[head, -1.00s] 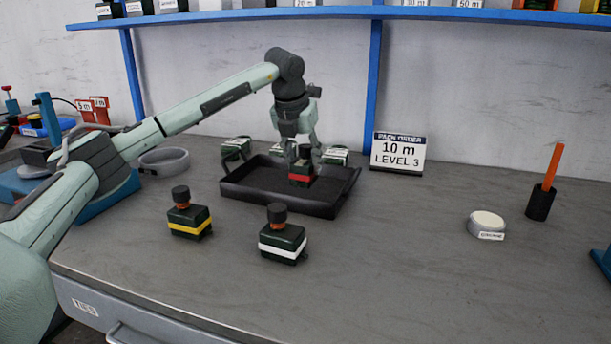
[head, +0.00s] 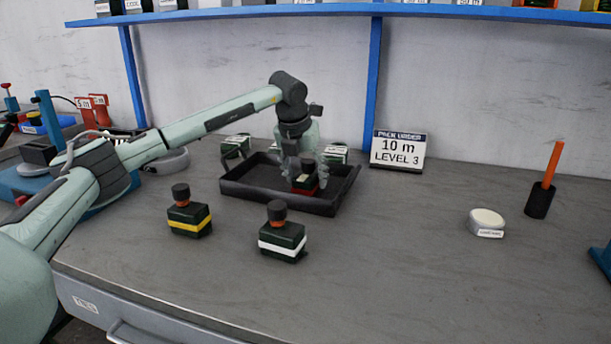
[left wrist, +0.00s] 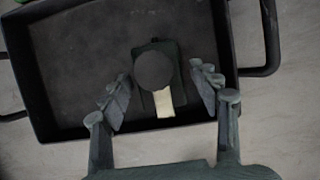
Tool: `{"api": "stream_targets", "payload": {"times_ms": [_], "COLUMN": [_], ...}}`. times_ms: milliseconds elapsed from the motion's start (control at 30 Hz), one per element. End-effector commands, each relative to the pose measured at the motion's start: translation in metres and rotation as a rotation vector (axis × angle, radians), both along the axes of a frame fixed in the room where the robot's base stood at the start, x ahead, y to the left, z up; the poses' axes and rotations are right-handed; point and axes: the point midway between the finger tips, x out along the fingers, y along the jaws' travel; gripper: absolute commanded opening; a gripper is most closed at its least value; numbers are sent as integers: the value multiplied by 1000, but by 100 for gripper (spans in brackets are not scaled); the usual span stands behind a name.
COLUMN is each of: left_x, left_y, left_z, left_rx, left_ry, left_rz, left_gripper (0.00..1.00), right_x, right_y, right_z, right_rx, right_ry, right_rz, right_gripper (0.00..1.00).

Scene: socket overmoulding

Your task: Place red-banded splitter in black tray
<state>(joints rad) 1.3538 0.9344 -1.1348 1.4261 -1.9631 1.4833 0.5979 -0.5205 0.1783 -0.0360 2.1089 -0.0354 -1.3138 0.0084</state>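The red-banded splitter (head: 304,181), a dark green block with a red band, sits inside the black tray (head: 332,208), right of its middle. In the left wrist view the splitter (left wrist: 170,96) shows from above, with a round dark cap and a pale label, over the floor of the tray (left wrist: 70,70). My left gripper (head: 305,168) is just above and around it. In the left wrist view its fingers (left wrist: 161,88) stand apart on both sides of the splitter, with narrow gaps. The fingers partly hide the splitter in the head view. My right gripper is not in view.
A yellow-banded splitter (head: 189,220) and a white-banded splitter (head: 282,242) stand in front of the tray. White-labelled dark items (head: 236,146) are behind it. A sign (head: 397,150) reads 10 m, level 3.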

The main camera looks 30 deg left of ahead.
Motion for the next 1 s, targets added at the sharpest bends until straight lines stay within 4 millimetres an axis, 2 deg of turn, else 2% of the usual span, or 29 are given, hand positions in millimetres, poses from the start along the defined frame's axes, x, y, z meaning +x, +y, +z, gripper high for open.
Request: {"api": "stream_targets", "payload": {"times_ms": [233, 367, 800, 1000], "left_x": [0, -2, -35, -43], "left_y": [0, 0, -6, -8], "left_z": [1, 9, 89, 109], "left_rx": [0, -1, 1, -1], "left_ry": [0, -2, -3, -1], "left_rz": [0, 0, -1, 0], "left_gripper": [63, 63, 63, 63], "right_x": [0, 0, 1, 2], "right_y": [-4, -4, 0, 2], "right_z": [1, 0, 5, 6], "right_rx": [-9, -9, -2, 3], "right_ry": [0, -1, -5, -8], "right_rz": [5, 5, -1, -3], "right_gripper": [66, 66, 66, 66]}}
